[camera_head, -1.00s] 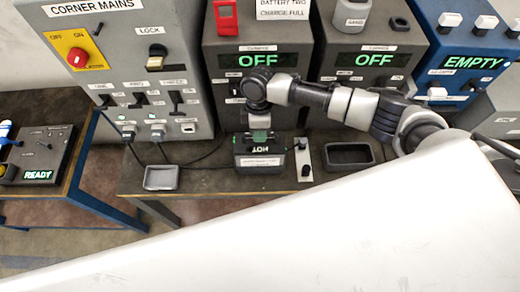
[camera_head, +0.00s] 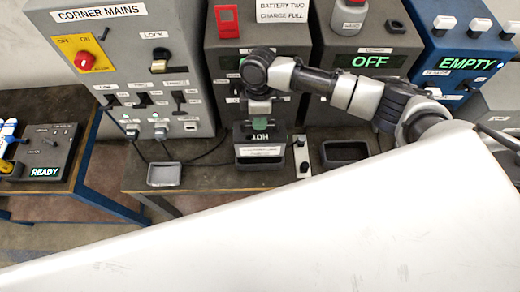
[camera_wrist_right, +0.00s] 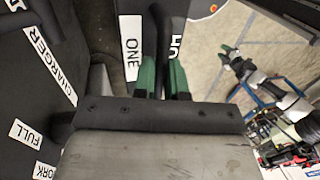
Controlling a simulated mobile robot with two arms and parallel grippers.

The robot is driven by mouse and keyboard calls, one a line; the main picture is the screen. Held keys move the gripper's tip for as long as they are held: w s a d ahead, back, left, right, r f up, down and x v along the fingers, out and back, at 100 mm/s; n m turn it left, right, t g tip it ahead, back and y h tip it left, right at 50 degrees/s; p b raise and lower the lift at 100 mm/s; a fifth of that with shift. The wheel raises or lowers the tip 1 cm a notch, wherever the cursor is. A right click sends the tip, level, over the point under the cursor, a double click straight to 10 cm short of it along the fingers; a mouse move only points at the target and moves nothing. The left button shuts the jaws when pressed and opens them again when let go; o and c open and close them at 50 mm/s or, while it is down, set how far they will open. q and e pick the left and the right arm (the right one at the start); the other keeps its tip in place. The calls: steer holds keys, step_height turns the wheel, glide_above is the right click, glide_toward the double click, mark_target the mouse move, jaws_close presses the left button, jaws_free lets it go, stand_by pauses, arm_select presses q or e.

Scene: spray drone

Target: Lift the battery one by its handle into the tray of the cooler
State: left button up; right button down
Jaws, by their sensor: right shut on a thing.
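Battery one (camera_head: 258,154) is a dark block with an upside-down HOT display and a white label. It hangs from my right gripper (camera_head: 260,122), just above the bench. In the right wrist view the green finger pads of the gripper (camera_wrist_right: 163,76) are shut around the dark handle (camera_wrist_right: 165,40), beside the label ONE (camera_wrist_right: 131,48). I cannot tell for sure which thing is the cooler. A grey-rimmed tray (camera_head: 164,185) and a dark open tray (camera_head: 345,161) lie on the bench.
The CORNER MAINS cabinet (camera_head: 130,50) stands behind left. Behind the battery is a dark cabinet (camera_head: 225,55), with another beside it showing OFF (camera_head: 373,61). A blue cabinet (camera_head: 466,63) shows EMPTY. Small switches (camera_head: 302,155) sit close right of the battery.

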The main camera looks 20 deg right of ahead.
steer(key=s+v, duration=0.2)
steer(key=v, duration=0.8)
steer(key=shift+a+r, duration=0.4)
steer(key=shift+r, duration=0.1)
stand_by(0.3)
